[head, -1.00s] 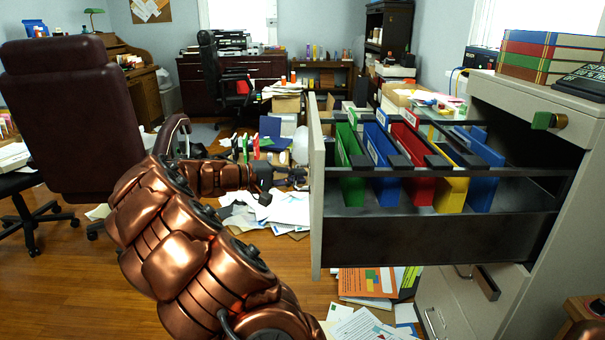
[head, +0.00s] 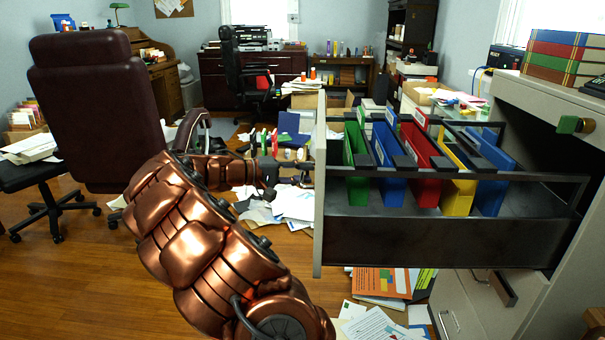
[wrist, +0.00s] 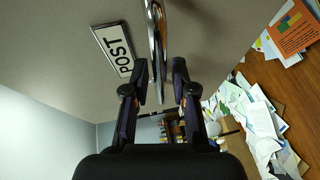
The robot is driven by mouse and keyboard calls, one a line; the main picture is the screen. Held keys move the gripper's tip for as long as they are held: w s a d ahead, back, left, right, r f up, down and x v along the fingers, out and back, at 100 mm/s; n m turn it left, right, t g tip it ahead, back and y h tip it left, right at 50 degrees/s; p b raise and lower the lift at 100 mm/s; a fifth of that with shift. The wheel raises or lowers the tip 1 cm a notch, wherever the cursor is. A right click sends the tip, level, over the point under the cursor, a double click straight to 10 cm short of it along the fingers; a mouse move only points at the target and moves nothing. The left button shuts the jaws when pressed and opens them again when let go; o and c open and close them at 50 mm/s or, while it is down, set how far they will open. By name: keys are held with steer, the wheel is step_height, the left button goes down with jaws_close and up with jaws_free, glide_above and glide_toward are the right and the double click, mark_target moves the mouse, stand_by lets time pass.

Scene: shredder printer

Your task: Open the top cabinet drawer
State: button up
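The top cabinet drawer (head: 430,240) stands far out of the beige cabinet (head: 545,108). It holds upright green, blue, red and yellow hanging folders. Its front panel (head: 319,200) shows nearly edge-on in the head view. In the wrist view the drawer's face (wrist: 110,90) carries a "POST" label (wrist: 116,50) and a shiny metal handle (wrist: 157,40). My gripper (wrist: 160,75) is at the handle, one finger on each side of the bar, with gaps visible. The gripper (head: 290,173) is small and partly unclear at the drawer's outer face in the head view.
Papers (head: 290,205) litter the floor beyond my arm and below the drawer. A maroon office chair (head: 90,110) stands at the left. A lower drawer with a handle (head: 503,288) is under the open one. Wooden floor (head: 80,280) is clear at the lower left.

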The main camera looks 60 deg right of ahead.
steer(key=shift+o, duration=0.5)
steer(key=v, duration=1.2)
steer(key=s+a+r+n+t+y+p, duration=0.15)
steer(key=s+a+r+y+p, duration=0.25)
steer(key=s+a+r+p, duration=0.65)
steer(key=s+a+r+n+t+y+p, duration=0.2)
steer(key=s+a+y+p, duration=0.1)
steer(key=a+p, duration=0.4)
steer(key=s+a+r+n+t+y+p, duration=0.2)
steer(key=s+a+p, duration=0.4)
steer(key=a, duration=0.5)
steer(key=s+a+r+n+t+y+p, duration=0.2)
steer(key=s+a+p, duration=0.3)
steer(key=a+p, duration=0.3)
steer(key=shift+a+r+n+y, duration=0.25)
steer(key=shift+a+n+y, duration=0.3)
steer(key=shift+a+y, duration=0.25)
